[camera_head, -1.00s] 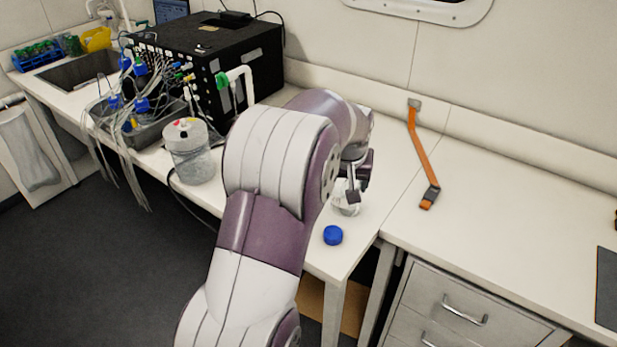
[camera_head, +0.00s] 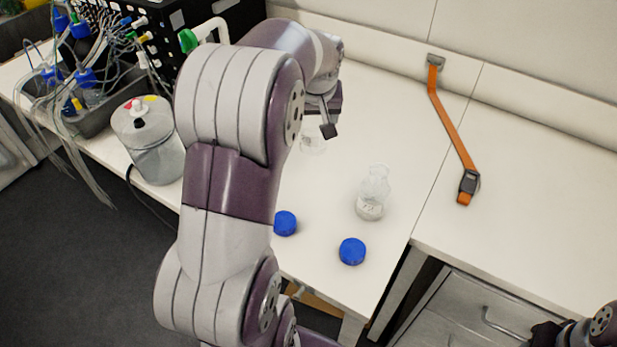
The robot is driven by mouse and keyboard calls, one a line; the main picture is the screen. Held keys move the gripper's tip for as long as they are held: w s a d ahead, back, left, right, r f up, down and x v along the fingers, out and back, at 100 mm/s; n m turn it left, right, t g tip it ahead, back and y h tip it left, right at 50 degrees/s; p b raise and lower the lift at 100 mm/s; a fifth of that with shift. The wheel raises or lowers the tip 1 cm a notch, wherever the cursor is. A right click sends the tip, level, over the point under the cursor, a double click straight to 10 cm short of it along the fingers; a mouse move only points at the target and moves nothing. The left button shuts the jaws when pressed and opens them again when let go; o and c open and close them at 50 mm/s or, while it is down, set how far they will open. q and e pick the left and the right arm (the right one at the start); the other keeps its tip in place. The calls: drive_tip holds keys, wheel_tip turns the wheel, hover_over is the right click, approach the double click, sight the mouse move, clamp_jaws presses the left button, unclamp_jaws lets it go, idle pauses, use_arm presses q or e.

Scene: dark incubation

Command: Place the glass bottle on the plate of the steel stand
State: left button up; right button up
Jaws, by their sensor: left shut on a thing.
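A clear glass bottle (camera_head: 313,140) shows just below my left gripper (camera_head: 326,122), over the far part of the white bench. The gripper is shut on it, though the arm and wrist hide much of the grip. Whether the bottle touches the bench I cannot tell. A second clear glass vessel (camera_head: 371,195) with a narrower neck and a white marking stands upright on the bench, to the right and nearer. I cannot make out the steel stand or its plate; my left arm covers part of the bench. My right gripper (camera_head: 545,335) shows only partly at the bottom right corner.
Two blue caps, a left one (camera_head: 285,223) and a right one (camera_head: 352,251), lie near the bench front. An orange strap (camera_head: 452,130) lies along the bench joint. A clear lidded jar (camera_head: 150,145) and tubing stand left. The bench right of the strap is clear.

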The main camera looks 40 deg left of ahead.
sight(314, 154)
use_arm(q)
wheel_tip(314, 154, down, 10)
drive_tip(key=shift+r, duration=0.2)
drive_tip(key=shift+s+d+f, duration=0.1)
drive_tip(key=shift+f, duration=0.2)
drive_tip(key=shift+f, duration=0.15)
drive_tip(key=shift+f, duration=0.2)
drive_tip(key=o, duration=1.2)
drive_tip(key=shift+r, duration=0.15)
